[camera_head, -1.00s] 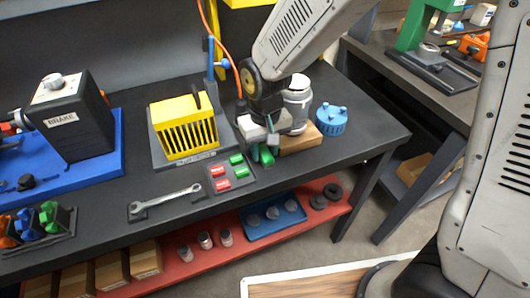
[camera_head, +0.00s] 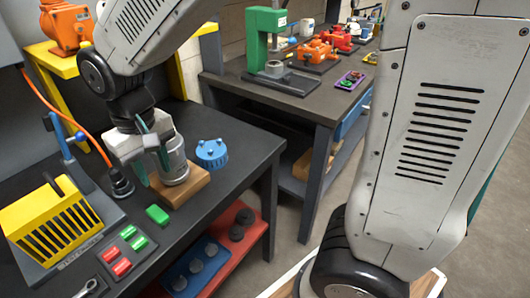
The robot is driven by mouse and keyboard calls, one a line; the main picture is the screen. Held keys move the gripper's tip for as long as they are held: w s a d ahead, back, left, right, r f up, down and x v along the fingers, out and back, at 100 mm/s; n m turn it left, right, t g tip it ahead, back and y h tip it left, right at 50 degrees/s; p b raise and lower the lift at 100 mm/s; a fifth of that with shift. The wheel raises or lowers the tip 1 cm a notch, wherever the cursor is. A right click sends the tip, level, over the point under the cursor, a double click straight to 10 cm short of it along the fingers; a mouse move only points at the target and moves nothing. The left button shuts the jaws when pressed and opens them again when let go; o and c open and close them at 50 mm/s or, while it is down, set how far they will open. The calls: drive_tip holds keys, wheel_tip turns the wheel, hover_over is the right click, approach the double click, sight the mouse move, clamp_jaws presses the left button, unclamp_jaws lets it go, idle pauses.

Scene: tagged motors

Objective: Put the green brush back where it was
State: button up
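A small green block (camera_head: 157,214), which looks like the green brush, lies loose on the dark bench, just beyond a small tray (camera_head: 142,258) that holds red and green blocks. My gripper (camera_head: 153,172) is above and beyond the green block, apart from it. Its two teal fingers are spread with nothing visible between them. A silver motor (camera_head: 174,162) stands upright on a wooden block (camera_head: 186,189) just behind and right of my gripper, partly hidden by it. I cannot tell whether a finger touches the motor.
A blue knobbed cap (camera_head: 211,153) stands right of the motor. A yellow slotted box (camera_head: 50,222) and blue post (camera_head: 65,135) are at left. A red shelf (camera_head: 232,251) below carries a blue tray and black rings. A second bench (camera_head: 290,98) stands behind, across a gap.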

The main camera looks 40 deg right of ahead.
drive_tip(key=s+d+r+m, duration=0.1)
drive_tip(key=s+d+r, duration=0.2)
drive_tip(key=s+d, duration=0.6)
drive_tip(key=s+d+r+m+t, duration=0.1)
drive_tip(key=s+d+r, duration=0.2)
drive_tip(key=s+d, duration=0.5)
drive_tip(key=shift+s+d+r+m, duration=0.3)
drive_tip(key=shift+s+d+m, duration=0.1)
drive_tip(key=shift+s, duration=0.25)
